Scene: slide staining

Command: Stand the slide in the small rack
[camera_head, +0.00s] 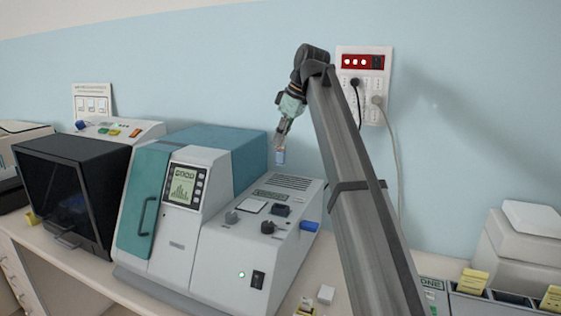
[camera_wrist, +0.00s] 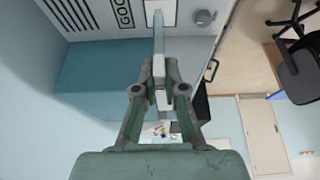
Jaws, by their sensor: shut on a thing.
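My gripper (camera_head: 281,143) is raised above the right part of the grey and teal machine and points down. It is shut on the slide (camera_head: 280,157), a thin pale blue piece that hangs below the fingertips. In the wrist view my gripper (camera_wrist: 160,72) has its fingers together on the slide (camera_wrist: 158,34), which shows nearly edge-on and sticks out past the tips. I cannot tell for sure whether this block is the small rack.
The machine (camera_head: 238,233) has knobs, a pale square plate (camera_head: 251,206) and a blue part (camera_head: 310,226) on its right. A black-fronted box (camera_head: 70,190) stands at left. Yellow-labelled containers (camera_head: 473,281) are at lower right. A socket panel (camera_head: 363,85) with plugged cables is on the wall.

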